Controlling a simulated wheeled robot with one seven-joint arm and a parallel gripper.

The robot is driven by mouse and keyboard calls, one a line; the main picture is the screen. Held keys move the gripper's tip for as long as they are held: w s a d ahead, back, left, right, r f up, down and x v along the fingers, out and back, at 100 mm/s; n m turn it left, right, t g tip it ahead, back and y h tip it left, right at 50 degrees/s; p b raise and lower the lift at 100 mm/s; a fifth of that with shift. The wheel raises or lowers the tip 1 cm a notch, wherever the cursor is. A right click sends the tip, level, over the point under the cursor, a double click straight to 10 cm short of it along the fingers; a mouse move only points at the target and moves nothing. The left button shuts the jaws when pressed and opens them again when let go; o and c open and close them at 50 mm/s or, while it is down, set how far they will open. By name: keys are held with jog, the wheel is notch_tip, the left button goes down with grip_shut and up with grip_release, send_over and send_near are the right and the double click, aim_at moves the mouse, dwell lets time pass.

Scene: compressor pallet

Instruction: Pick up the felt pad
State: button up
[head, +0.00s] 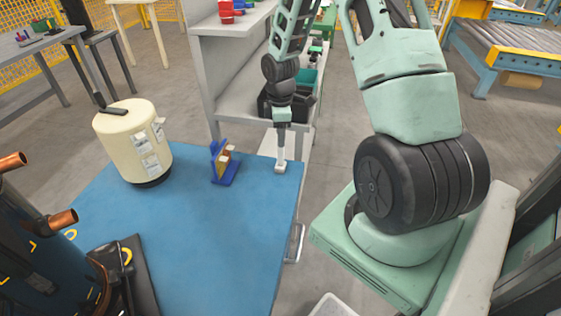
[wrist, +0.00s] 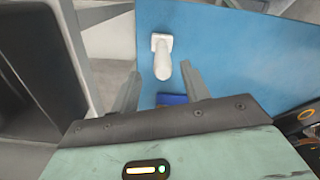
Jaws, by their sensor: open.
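In the wrist view the white piece (wrist: 163,62) shows between my two fingers. My gripper (head: 282,122) points down over its top and is open. I cannot tell whether it touches the post. A blue holder (head: 223,178) with tan-brown pieces stands to the left. Part of it shows in the wrist view (wrist: 172,98). I cannot tell for sure which piece is the felt pad.
A cream canister (head: 130,145) stands at the table's far left. A dark compressor with copper pipes (head: 62,220) is at the near left. A grey shelf unit (head: 235,95) with a dark bin stands behind the table. The middle of the blue tabletop (head: 200,240) is clear.

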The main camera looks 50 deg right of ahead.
aim_at(281, 154)
jog(key=shift+s+a+f+p, duration=0.1)
jog(key=shift+f+p, duration=0.25)
jog(key=shift+f, duration=2.55)
grip_shut()
